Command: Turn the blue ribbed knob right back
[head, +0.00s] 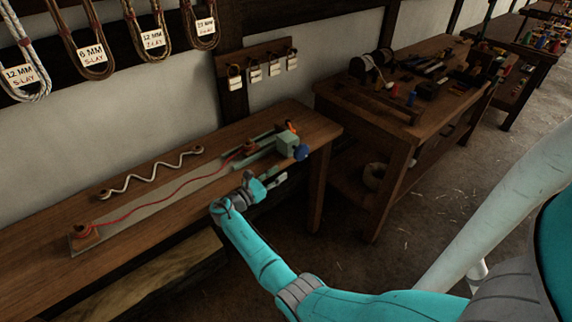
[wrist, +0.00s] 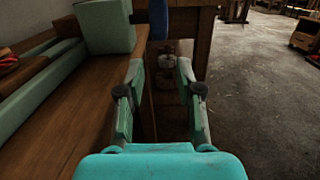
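The blue knob (head: 301,152) sits on the right end of a pale green block (head: 287,143) at the bench's right end. In the wrist view the blue knob (wrist: 158,18) shows at the top, beside the green block (wrist: 106,27); its ribs are too small to make out. My gripper (head: 277,180) is in front of the bench edge, below and a little left of the knob, apart from it. In the wrist view my gripper (wrist: 158,68) has its two fingers spread with nothing between them.
A metal strip (head: 160,208) with a slack red cord (head: 165,197) runs along the bench (head: 40,235). A pale wavy rope (head: 150,174) lies behind it. A second bench (head: 400,105) with tools stands to the right. Floor between and in front is clear.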

